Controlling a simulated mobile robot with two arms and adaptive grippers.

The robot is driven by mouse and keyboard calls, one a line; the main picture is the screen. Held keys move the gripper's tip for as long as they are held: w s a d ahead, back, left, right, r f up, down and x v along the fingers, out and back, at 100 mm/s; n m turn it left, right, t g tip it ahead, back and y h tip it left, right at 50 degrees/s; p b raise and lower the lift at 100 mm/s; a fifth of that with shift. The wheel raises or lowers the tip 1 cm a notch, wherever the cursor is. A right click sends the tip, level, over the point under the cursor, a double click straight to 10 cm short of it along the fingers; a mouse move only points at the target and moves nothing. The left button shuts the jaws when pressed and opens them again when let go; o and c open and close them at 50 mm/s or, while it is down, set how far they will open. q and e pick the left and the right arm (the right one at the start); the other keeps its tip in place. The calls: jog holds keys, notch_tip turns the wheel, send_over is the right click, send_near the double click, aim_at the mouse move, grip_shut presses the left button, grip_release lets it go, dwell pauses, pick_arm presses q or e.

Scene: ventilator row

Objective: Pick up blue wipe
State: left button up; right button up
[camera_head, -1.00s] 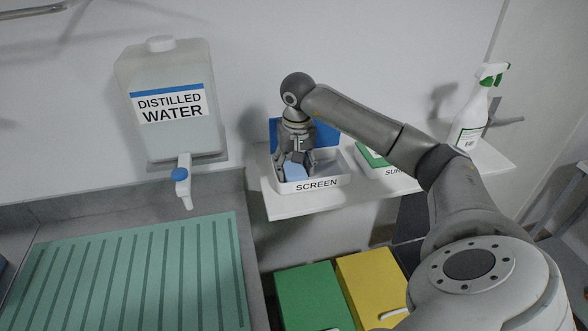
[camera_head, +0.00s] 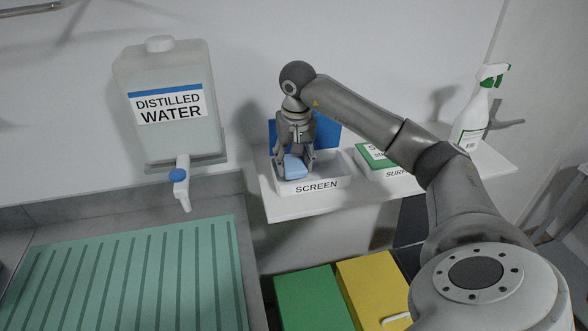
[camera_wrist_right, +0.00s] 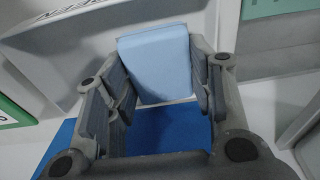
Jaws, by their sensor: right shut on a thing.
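The blue wipe (camera_head: 295,168) is a light blue folded block at the white bin labelled SCREEN (camera_head: 318,186) on the shelf. My right gripper (camera_head: 294,162) points down over this bin, with its fingers on either side of the wipe. In the right wrist view the wipe (camera_wrist_right: 157,63) sits between the two fingers, shut on it. Whether the wipe is clear of the bin floor is hard to tell. My left gripper is not in view.
A darker blue panel (camera_head: 326,137) stands behind the bin. A green-and-white box (camera_head: 376,154) and a spray bottle (camera_head: 470,122) stand to the right on the shelf (camera_head: 300,207). A distilled water tank (camera_head: 168,100) hangs left. Green (camera_head: 309,299) and yellow (camera_head: 370,285) lids lie below.

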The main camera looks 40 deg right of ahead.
jog(key=s+a+r, duration=0.9)
jog(key=s+r, duration=0.1)
jog(key=shift+a+r+b, duration=0.35)
jog(key=shift+b, duration=0.1)
